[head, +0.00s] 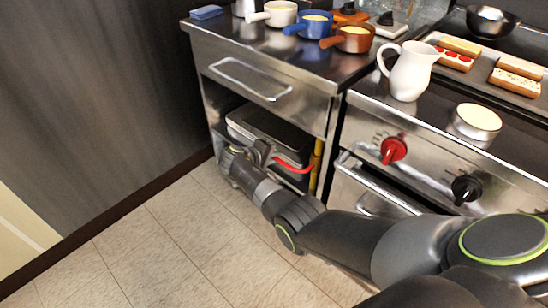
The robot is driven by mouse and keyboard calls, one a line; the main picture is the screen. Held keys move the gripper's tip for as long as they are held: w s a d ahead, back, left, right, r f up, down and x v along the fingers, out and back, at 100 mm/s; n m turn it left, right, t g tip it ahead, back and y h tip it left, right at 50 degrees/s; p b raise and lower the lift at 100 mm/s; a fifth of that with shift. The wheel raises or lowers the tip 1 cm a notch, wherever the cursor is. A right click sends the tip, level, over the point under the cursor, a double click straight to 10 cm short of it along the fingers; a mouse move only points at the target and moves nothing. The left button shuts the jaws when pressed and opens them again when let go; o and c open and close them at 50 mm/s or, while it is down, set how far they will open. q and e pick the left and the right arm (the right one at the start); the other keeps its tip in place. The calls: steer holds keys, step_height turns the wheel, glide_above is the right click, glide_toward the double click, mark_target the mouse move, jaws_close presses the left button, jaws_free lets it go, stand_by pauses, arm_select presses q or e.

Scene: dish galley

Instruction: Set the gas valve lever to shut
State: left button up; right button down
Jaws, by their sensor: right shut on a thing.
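The gas valve lever (293,166) is a red handle low in the open bay under the left counter. It sticks out to the left from an upright yellow gas pipe (317,163), lying roughly across the pipe. My right gripper (264,154) reaches into the front of the bay and is shut on the left, free end of the lever. The gripper partly hides that end. The valve body by the pipe is too small to make out clearly. My left gripper is not in view.
A metal container (270,130) sits in the bay behind the gripper. A drawer with a bar handle (250,82) is above. The stove to the right has a red knob (393,150) and a black knob (466,189). The tiled floor at left is clear.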

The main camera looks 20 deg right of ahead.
stand_by(0.3)
steer(key=c, duration=1.5)
jaws_free()
steer(key=shift+f, duration=0.1)
steer(key=shift+c, duration=0.2)
